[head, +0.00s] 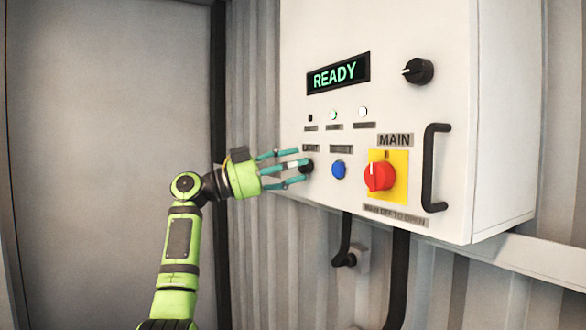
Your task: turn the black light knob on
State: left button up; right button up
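The black light knob (308,168) is on the lower left of the white control box, under the LIGHT label (310,148). My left gripper (301,166) has teal fingers that point right at the knob. The fingers are spread apart, one above, one below and one in front of the knob, and partly hide it. I cannot tell whether any finger touches it. The knob's pointer is hidden, so its setting cannot be read. My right gripper is not in view.
The white box (420,30) also carries a READY display (338,74), a black knob (418,71), a blue button (338,169), a red MAIN switch (379,176) on a yellow plate and a protruding black handle (434,168). Small indicators sit above the labels. Cables hang below.

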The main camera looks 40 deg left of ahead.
pick_arm(q)
jog(key=shift+f, duration=0.15)
jog(key=v, duration=1.2)
